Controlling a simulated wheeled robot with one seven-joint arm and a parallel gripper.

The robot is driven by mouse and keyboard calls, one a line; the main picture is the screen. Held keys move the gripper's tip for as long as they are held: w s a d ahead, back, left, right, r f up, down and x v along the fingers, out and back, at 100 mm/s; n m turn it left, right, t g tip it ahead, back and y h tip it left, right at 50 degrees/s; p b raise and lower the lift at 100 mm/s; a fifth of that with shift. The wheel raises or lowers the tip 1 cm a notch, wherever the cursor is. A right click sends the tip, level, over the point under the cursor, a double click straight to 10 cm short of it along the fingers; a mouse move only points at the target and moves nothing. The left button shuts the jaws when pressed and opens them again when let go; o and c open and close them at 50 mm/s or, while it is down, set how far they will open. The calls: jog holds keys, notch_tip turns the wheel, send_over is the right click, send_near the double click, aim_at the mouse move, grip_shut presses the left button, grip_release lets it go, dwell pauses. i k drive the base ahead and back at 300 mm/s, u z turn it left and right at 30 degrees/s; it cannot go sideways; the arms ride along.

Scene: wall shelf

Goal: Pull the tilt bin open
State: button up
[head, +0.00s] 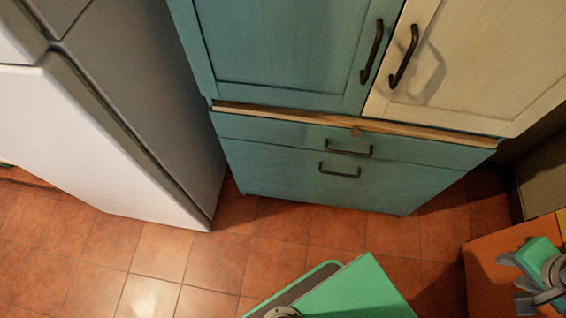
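A teal lower cabinet stands against the back. It has a narrow upper front (260,128) with a dark handle (349,149) and a taller lower front (290,180) with another dark handle (340,170). Both fronts look closed; the taller lower one looks like the tilt bin, though I cannot be sure. At the right edge is a green and grey part of my arm, with what looks like my gripper (518,282), partly cut off. It is well right of the cabinet and apart from its handles. I cannot tell whether its fingers are open.
Above the fronts are a wooden ledge (300,116), a teal door (285,50) and a cream door (480,60), both closed. A white and grey fridge (130,150) stands left. An orange surface (485,285) is at right. The tiled floor (320,222) before the cabinet is clear.

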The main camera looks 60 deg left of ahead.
aim_at(394, 187)
jog(key=u, duration=0.9)
jog(key=k, duration=1.2)
jog(key=u, duration=1.25)
jog(key=i, duration=1)
jog(key=u, duration=0.05)
